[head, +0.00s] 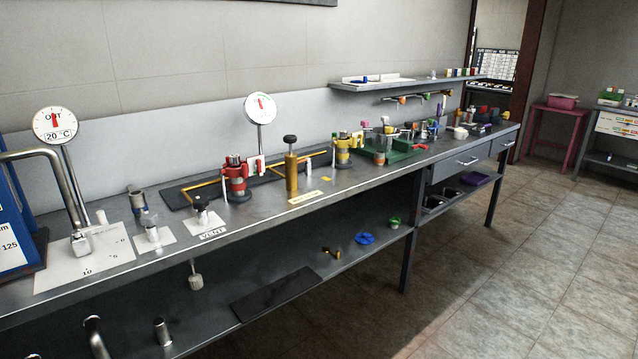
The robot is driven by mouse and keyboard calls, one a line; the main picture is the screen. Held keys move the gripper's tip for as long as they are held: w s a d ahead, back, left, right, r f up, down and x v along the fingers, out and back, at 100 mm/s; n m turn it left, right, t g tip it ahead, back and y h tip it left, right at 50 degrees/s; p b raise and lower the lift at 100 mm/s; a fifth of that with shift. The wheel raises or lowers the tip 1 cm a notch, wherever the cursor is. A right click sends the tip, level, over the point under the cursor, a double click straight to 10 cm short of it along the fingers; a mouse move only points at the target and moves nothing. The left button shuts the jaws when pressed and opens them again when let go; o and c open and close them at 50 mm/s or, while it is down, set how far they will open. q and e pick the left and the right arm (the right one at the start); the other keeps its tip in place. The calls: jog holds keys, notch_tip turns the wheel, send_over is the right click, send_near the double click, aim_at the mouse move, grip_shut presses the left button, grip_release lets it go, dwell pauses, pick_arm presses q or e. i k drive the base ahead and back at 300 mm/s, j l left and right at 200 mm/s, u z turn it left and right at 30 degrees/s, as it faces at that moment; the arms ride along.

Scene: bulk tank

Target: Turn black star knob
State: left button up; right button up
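A black knob (290,139) sits on top of an upright brass cylinder (291,172) near the middle of the bench. It looks like the black star knob, but its lobes are too small to make out. Neither of my grippers is in view.
A long metal bench (262,226) runs from front left to back right. A red-clamped fitting (236,178) stands left of the cylinder and a yellow-clamped one (343,152) to its right. A round dial (260,109) rises behind. The tiled floor (500,260) in front is clear.

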aim_at(201, 203)
jog(key=i+u, duration=0.3)
jog(key=i, duration=0.7)
